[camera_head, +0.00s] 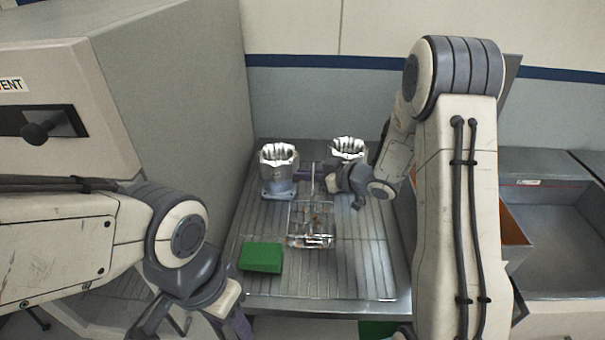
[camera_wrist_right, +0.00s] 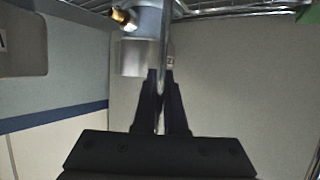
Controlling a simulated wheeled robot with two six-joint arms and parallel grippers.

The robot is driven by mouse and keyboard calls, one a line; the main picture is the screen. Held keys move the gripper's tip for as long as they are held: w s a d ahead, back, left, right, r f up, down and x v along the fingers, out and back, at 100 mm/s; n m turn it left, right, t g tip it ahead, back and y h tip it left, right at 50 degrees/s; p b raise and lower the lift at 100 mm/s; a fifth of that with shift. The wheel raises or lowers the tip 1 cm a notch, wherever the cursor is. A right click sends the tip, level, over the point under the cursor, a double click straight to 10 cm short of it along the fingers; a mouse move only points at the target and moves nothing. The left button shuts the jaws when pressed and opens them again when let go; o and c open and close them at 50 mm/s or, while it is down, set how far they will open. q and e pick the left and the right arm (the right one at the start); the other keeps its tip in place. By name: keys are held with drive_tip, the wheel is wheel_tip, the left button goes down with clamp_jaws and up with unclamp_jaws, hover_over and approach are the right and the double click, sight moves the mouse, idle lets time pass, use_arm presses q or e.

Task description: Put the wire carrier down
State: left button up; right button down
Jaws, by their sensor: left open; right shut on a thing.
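The wire carrier (camera_head: 312,238) is a small wire basket with a tall upright handle, at the middle of the wire-rack bench. Small parts show inside it, too small to name. My right gripper (camera_head: 318,174) is shut on its handle; in the right wrist view a thin metal rod (camera_wrist_right: 165,50) runs between the dark fingertips (camera_wrist_right: 163,85). I cannot tell whether the carrier's base touches the rack. My left gripper (camera_head: 195,325) is open and empty at the lower left, in front of the bench and partly cut off by the frame edge.
Two machined housings stand at the back: one on the left (camera_head: 278,172), one further right (camera_head: 348,149). A green block (camera_head: 261,257) lies at front left of the carrier on the rack (camera_head: 365,262). The rack's right front is clear. A grey cabinet (camera_head: 190,90) walls the left; a sink (camera_head: 560,240) is right.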

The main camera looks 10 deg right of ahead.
drive_tip(key=shift+f, duration=0.1)
drive_tip(key=c, duration=1.3)
unclamp_jaws()
drive_tip(key=shift+c, duration=0.2)
drive_tip(key=o, duration=0.4)
drive_tip(key=shift+c, duration=0.2)
drive_tip(key=b+v, duration=0.1)
drive_tip(key=v, duration=1.1)
